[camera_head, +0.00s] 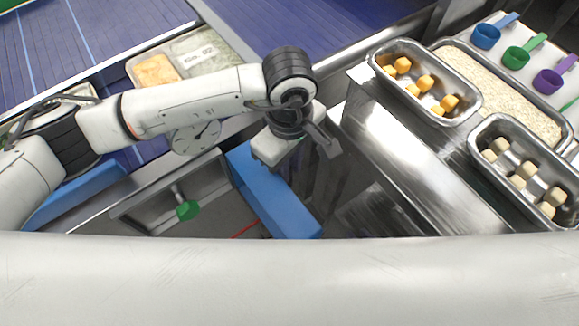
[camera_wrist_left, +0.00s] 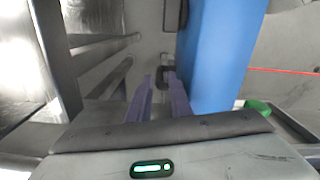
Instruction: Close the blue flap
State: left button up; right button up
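A long blue flap (camera_head: 270,190) lies slanted below my left gripper in the head view. Its upper end is partly behind the gripper. In the left wrist view the blue flap (camera_wrist_left: 222,50) stands just right of the fingers. My left gripper (camera_head: 318,145) points downward beside the flap. In the left wrist view the fingers of my left gripper (camera_wrist_left: 161,78) are a little apart, with a narrow gap and nothing clearly held. I cannot tell whether a finger touches the flap. A second blue piece (camera_head: 85,195) shows at the left, partly behind my arm. My right gripper is out of view.
A green knob (camera_head: 187,210) on a grey metal panel is left of the flap. A metal counter (camera_head: 400,150) with food trays (camera_head: 470,112) and coloured scoops (camera_head: 517,57) stands at the right. A packed tray (camera_head: 197,58) sits on the blue conveyor (camera_head: 110,25) behind my arm.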

pick_arm(q)
jog(key=shift+f, duration=1.25)
grip_shut()
